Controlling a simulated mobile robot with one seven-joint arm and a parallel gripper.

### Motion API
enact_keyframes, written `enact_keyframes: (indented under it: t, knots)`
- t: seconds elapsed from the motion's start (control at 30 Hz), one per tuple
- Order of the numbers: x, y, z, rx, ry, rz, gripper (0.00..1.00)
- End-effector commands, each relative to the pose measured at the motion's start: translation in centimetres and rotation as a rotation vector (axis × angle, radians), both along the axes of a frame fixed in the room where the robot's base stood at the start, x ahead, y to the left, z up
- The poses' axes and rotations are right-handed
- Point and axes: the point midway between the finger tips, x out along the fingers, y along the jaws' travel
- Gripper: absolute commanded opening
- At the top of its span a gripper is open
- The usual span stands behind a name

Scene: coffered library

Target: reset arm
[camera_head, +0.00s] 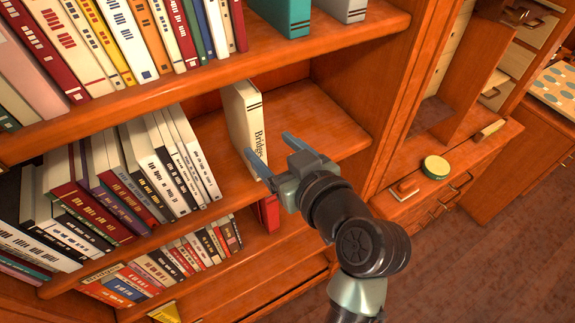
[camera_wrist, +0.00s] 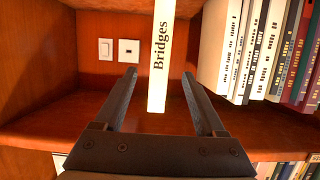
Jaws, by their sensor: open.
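My gripper (camera_head: 268,152) is open in front of the middle shelf, its two blue-grey fingers pointing at the bookcase. A white book titled "Bridges" (camera_head: 244,122) stands upright on that shelf, apart from the row of books to its left. In the wrist view the spine of the "Bridges" book (camera_wrist: 161,58) is between and just beyond the two dark fingers of my gripper (camera_wrist: 160,85). The fingers do not visibly grip it. The foot of the book is partly hidden by the near finger in the head view.
Leaning books (camera_head: 150,160) fill the middle shelf's left side; its right side (camera_head: 320,115) is bare. Books and bins (camera_head: 285,15) stand on the shelf above. A low cabinet (camera_head: 450,175) with a round green-rimmed item (camera_head: 436,167) is at right. Open floor (camera_head: 500,265) lies at lower right.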

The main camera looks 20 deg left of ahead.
Motion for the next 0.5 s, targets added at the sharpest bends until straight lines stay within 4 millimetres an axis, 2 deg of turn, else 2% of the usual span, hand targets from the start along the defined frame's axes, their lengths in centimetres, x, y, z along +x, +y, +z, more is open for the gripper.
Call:
enact_keyframes:
  t: [0.1,0.2,0.5]
  knots:
    - [-1.4,-1.9,0.5,0.001,-0.001,-0.004,0.72]
    - [-2.2,-2.9,1.0,0.001,-0.002,-0.002,0.72]
    - [-3.1,-3.9,1.6,0.002,0.000,0.001,0.72]
